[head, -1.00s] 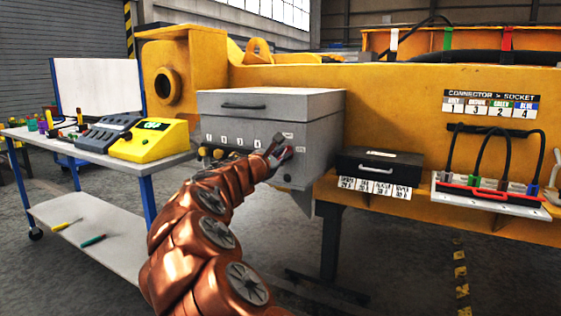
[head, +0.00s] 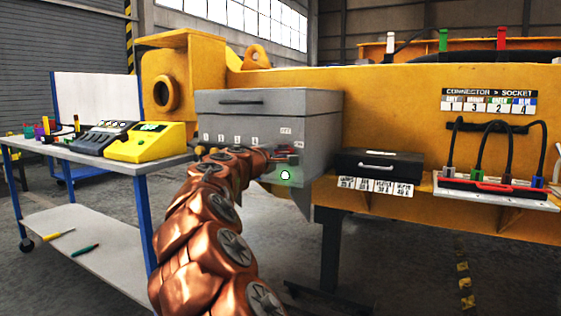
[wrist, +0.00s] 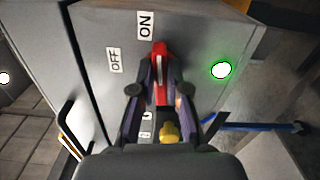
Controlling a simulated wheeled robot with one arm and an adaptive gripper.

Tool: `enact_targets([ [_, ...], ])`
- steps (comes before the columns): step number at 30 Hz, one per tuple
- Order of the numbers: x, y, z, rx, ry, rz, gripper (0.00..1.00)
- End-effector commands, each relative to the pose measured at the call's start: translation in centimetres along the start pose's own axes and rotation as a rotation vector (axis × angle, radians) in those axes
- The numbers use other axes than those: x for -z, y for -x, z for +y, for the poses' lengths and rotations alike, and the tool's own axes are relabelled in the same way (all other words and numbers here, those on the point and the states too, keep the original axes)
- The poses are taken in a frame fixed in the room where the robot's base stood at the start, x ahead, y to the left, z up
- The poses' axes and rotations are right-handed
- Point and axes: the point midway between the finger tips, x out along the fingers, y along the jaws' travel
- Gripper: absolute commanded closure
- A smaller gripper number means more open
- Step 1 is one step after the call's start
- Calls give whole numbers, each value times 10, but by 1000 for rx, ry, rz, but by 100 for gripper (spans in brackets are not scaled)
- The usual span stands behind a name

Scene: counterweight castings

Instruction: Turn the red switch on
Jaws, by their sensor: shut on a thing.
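The red switch (wrist: 160,58) is on the side of a grey box (head: 270,103). In the wrist view its handle points up, just beside the ON label (wrist: 146,24). The OFF label (wrist: 114,60) is to the left. My gripper (wrist: 160,88) is shut on the switch handle, with one dark finger on each side. A round lamp (wrist: 221,70) near the switch glows green, and the glow also shows in the head view (head: 285,175). In the head view my gripper (head: 286,157) is against the box's side and mostly hides the switch.
A cart (head: 70,213) with a yellow device (head: 146,142) stands at the left. A black case (head: 379,165) and a panel with cables (head: 495,196) sit on the yellow ledge at the right. Bare floor lies in front of the ledge.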

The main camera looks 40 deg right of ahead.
Motion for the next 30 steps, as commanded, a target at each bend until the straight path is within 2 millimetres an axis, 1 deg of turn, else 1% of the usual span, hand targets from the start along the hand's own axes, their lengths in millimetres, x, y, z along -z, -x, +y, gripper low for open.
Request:
enact_targets([
  [4, 1, 0, -2, -2, -73, 1, 100],
  [10, 0, 0, -2, -1, -127, 0, 100],
  [26, 0, 0, -1, 0, -146, -2, 100],
  [27, 0, 0, -2, 0, -146, -2, 81],
  [30, 0, 0, -2, 0, -145, -1, 71],
])
